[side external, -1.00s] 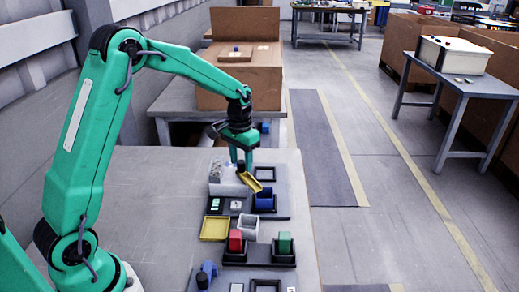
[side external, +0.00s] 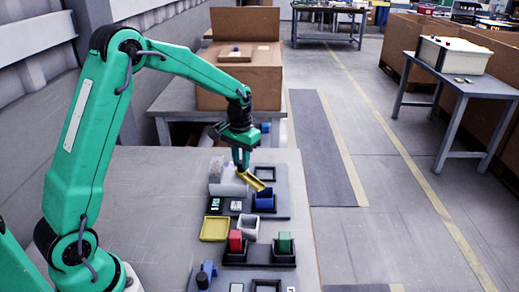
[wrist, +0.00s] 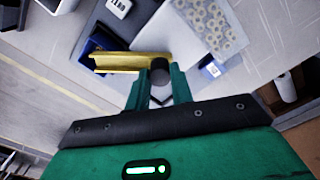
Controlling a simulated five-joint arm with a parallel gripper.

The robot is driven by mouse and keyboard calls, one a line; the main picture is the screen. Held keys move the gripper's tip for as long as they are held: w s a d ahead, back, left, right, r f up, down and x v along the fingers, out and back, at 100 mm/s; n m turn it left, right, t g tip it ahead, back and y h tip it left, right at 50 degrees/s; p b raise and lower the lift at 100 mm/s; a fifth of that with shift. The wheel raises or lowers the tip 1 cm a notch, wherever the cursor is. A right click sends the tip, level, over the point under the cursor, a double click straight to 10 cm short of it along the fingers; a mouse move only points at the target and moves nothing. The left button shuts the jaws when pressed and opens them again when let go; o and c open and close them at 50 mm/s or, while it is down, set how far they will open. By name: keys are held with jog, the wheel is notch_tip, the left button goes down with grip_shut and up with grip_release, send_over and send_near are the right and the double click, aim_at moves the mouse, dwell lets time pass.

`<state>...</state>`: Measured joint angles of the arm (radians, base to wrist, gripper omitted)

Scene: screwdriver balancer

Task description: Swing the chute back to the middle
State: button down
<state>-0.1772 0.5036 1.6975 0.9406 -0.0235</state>
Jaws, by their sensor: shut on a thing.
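The chute is a yellow trough (side external: 252,181), tilted down to the right, with its low end over the blue bin (side external: 265,203) in the side view. In the wrist view the chute (wrist: 118,62) reaches left from a dark round knob (wrist: 160,68). My gripper (side external: 242,164) is at the chute's upper end. The wrist view shows my gripper's (wrist: 159,78) two green fingers on either side of the knob, shut on it. The fingers hide part of the knob and the chute's near end.
A white cylinder (side external: 232,190) and a clear container (side external: 216,170) stand left of the chute. Toward the camera are a yellow tray (side external: 214,229), a grey-white bin (side external: 248,227), a red bin (side external: 235,241) and a green bin (side external: 284,243). The table's left side is clear.

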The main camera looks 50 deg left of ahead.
jog(key=n, duration=0.4)
jog(key=shift+n, duration=2.7)
jog(key=c, duration=1.2)
grip_release()
jog(key=shift+r, duration=0.1)
notch_tip(320, 180, up, 7)
jog(key=shift+r, duration=0.35)
